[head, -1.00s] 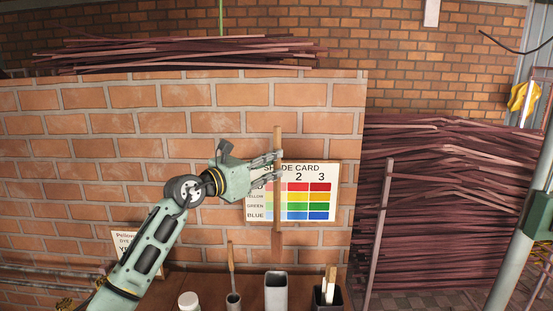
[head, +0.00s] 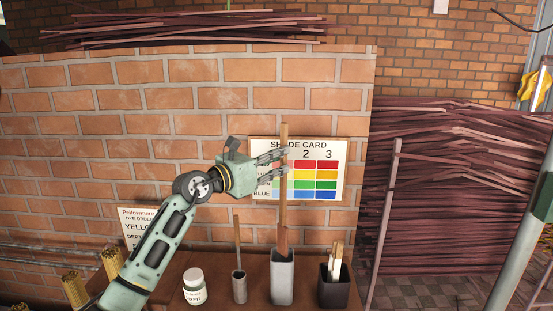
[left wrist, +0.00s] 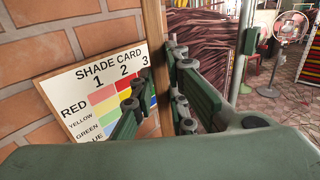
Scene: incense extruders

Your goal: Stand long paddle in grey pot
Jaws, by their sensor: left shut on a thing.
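The long paddle (head: 284,210) is a tall brown wooden stick with a wider lower end, held upright. My left gripper (head: 274,164) is shut on its upper part, in front of the shade card. The paddle also shows in the left wrist view (left wrist: 154,30), upright at the fingers (left wrist: 160,110). The grey pot (head: 283,285) is a tall square container on the brown table. The paddle's lower end is at the pot's mouth; how far inside it reaches cannot be told. My right gripper is not in view.
A smaller grey cup (head: 239,288) with a thin stick stands left of the pot. A white jar (head: 194,288) is further left. A dark pot (head: 335,290) with pale sticks stands on the right. A brick wall with the shade card (head: 325,197) rises behind.

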